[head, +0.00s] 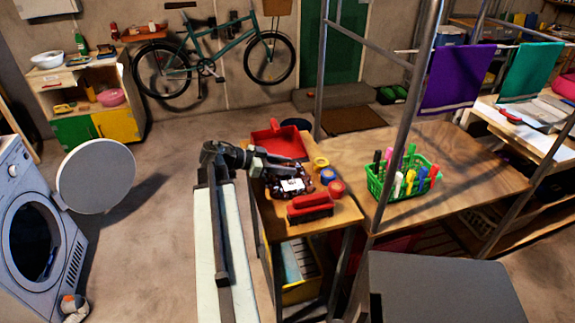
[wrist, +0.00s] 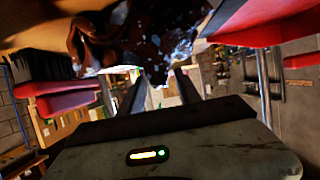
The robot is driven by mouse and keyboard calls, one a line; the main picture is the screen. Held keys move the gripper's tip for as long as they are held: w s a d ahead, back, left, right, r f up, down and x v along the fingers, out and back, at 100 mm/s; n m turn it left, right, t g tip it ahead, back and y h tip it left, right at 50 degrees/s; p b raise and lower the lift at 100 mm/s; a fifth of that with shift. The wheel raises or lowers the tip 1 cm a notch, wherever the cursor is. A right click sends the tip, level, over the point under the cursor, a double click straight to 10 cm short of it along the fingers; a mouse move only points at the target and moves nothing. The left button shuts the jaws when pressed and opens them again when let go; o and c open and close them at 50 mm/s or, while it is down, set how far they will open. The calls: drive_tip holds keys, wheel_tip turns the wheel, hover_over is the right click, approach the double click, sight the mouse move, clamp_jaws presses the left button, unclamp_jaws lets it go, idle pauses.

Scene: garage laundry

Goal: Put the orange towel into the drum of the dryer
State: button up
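The dryer (head: 12,195) stands at the left edge of the head view. Its round door (head: 97,177) is swung open, and the drum opening (head: 32,240) is dark with a small blue thing in it. I cannot make out an orange towel in either view. My gripper (head: 272,162) is over the small wooden table, beside the red dustpan and a dark-and-white object (head: 289,185). In the wrist view its two dark fingers (wrist: 161,95) are apart with nothing visible between them. A blurred brown and dark mass fills the top of that view.
A red brush (head: 310,207), several tape rolls (head: 328,176) and the red dustpan (head: 277,140) lie on the table. A green basket of markers (head: 402,180) stands to the right. Purple (head: 457,78) and teal (head: 530,70) towels hang on a rail. Floor between dryer and table is clear.

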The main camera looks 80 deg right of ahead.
drive_tip(key=p+v, duration=0.3)
drive_tip(key=v, duration=0.8)
drive_tip(key=shift+p, duration=0.35)
drive_tip(key=shift+w, duration=0.1)
